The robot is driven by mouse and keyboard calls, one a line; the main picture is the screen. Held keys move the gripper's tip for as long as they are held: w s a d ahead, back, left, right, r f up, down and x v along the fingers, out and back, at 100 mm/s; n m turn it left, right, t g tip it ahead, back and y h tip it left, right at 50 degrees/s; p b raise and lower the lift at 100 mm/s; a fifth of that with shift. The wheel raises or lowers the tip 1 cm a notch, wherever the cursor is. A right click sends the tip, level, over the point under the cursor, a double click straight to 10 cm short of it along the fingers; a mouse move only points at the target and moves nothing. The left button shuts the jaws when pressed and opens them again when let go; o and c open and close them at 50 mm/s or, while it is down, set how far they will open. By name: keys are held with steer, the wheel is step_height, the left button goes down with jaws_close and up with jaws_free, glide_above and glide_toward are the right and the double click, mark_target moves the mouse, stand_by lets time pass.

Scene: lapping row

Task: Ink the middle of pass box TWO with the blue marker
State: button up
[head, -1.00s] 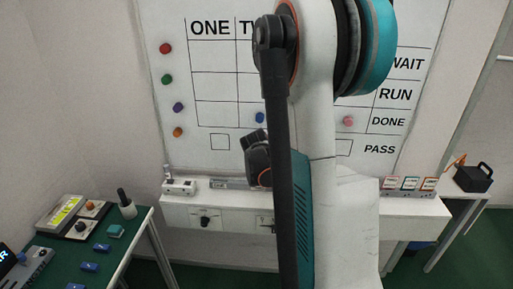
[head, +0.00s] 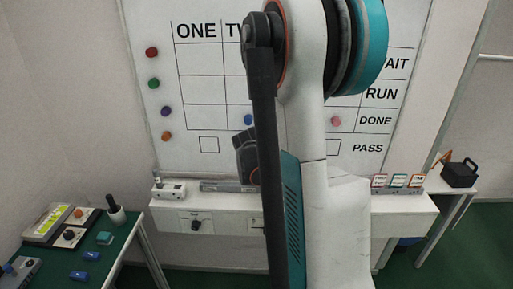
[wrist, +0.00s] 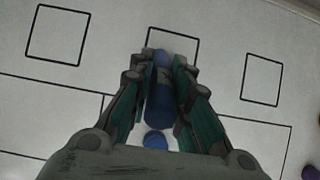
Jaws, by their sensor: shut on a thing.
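My gripper (wrist: 164,66) is shut on the blue marker (wrist: 163,105), which points away from the wrist camera toward the whiteboard (head: 140,60). The marker's far end overlaps pass box TWO (wrist: 173,28), the middle of the outlined boxes in the wrist view. I cannot tell whether the tip touches the board. The fingers and marker hide the lower part of that box; its visible upper part looks blank. In the head view my gripper (head: 246,160) is dark and partly hidden by my arm, which also covers box TWO. Pass box ONE (head: 209,145) shows to the left.
A blue magnet (wrist: 155,140) is on the board near the marker. A ledge (head: 300,199) with small items runs below the board. A green table (head: 118,245) with devices stands at left, a side table with a black case (head: 460,174) at right.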

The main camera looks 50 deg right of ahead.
steer(key=w+a, duration=0.4)
steer(key=s+d+r, duration=0.1)
steer(key=s+d, duration=0.4)
steer(key=shift+s+d, duration=0.15)
steer(key=shift+s, duration=0.15)
stand_by(1.3)
steer(key=s+a, duration=0.4)
steer(key=shift+a, duration=0.35)
stand_by(0.4)
steer(key=shift+a, duration=0.1)
steer(key=shift+s+a, duration=0.9)
steer(key=shift+a, duration=0.15)
